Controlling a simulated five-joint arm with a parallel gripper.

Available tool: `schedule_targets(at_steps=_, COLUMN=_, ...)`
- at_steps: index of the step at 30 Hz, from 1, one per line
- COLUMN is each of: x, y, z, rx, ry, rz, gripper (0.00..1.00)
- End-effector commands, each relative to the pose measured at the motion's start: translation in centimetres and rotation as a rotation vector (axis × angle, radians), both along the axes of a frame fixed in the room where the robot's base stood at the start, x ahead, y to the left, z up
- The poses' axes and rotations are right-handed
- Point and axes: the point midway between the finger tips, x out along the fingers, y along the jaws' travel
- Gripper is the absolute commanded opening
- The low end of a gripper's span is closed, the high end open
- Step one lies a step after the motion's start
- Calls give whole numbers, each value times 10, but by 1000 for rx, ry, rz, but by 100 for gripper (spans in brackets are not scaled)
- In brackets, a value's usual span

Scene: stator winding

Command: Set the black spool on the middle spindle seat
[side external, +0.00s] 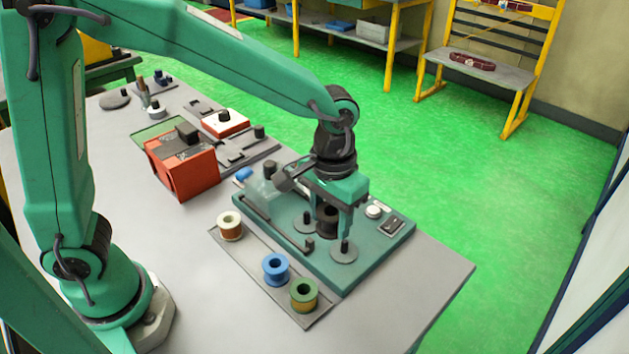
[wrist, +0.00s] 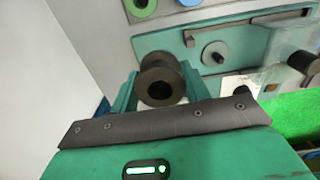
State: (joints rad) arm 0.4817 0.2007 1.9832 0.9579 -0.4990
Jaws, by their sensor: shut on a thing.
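The black spool (side external: 327,215) is between the jaws of my gripper (side external: 336,212), above the green winding fixture (side external: 372,262). Two round grey spindle seats with upright pins show bare in the side view, one to the left (side external: 304,224) and one nearer the front (side external: 343,252). The wrist view shows a bare seat (wrist: 215,54) right of the spool. The spot directly below the spool is partly hidden, and I cannot tell which seat it is over.
A white spool (side external: 230,227), a blue spool (side external: 275,269) and a green spool (side external: 303,295) stand on a grey tray (side external: 250,272) before the fixture. A clear cover (side external: 264,190) stands at its left end. An orange box (side external: 183,168) is behind left. The table's right end is clear.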

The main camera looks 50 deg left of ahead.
Motion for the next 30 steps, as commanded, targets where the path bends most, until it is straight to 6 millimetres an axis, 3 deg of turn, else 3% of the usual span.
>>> schedule_targets(at_steps=9, x=34, y=71, z=-8, rx=0, ry=0, rz=204, gripper=23)
schedule_targets(at_steps=15, x=44, y=101, z=-11, rx=0, ry=0, rz=283, gripper=23)
schedule_targets(at_steps=21, x=46, y=111, z=-12, rx=0, ry=0, rz=311, gripper=23)
schedule_targets(at_steps=30, x=46, y=112, z=-15, rx=0, ry=1, rz=311, gripper=23)
